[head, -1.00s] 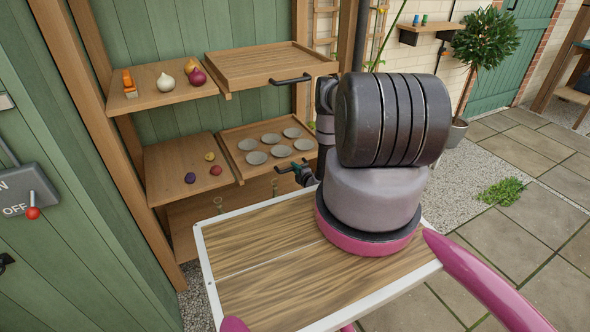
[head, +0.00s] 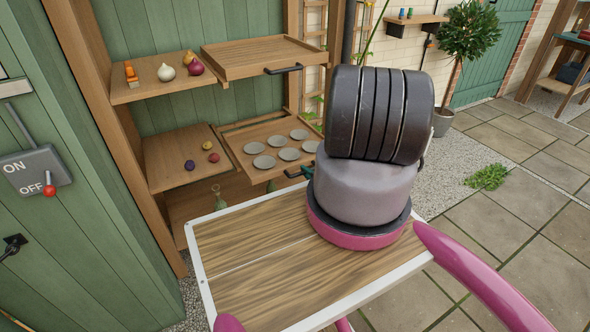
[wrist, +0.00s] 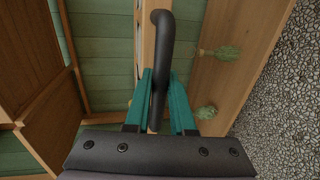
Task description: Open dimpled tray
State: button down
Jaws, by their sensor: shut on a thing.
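The dimpled tray (head: 272,139) is the lower right sliding board with several round grey dimples, and it sticks out from the cabinet. Its dark handle (wrist: 160,62) shows close up in the wrist view. My gripper (wrist: 164,88) has teal fingers on both sides of that handle and is shut on it. In the head view my gripper (head: 306,171) is at the tray's front edge, partly hidden behind my arm.
A plain upper tray (head: 258,58) with a black handle sits above. Shelves at left hold onions (head: 166,72), an orange object (head: 131,73) and small round items (head: 190,165). An ON/OFF switch (head: 40,172) is on the left wall.

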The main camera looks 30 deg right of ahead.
jog(key=f+v, duration=0.2)
jog(key=v, duration=0.7)
jog(key=shift+s, duration=0.4)
jog(key=c, duration=0.8)
grip_release()
jog(key=shift+o, duration=0.2)
jog(key=v, duration=1)
jog(key=shift+s, duration=0.35)
jog(key=shift+r, duration=0.15)
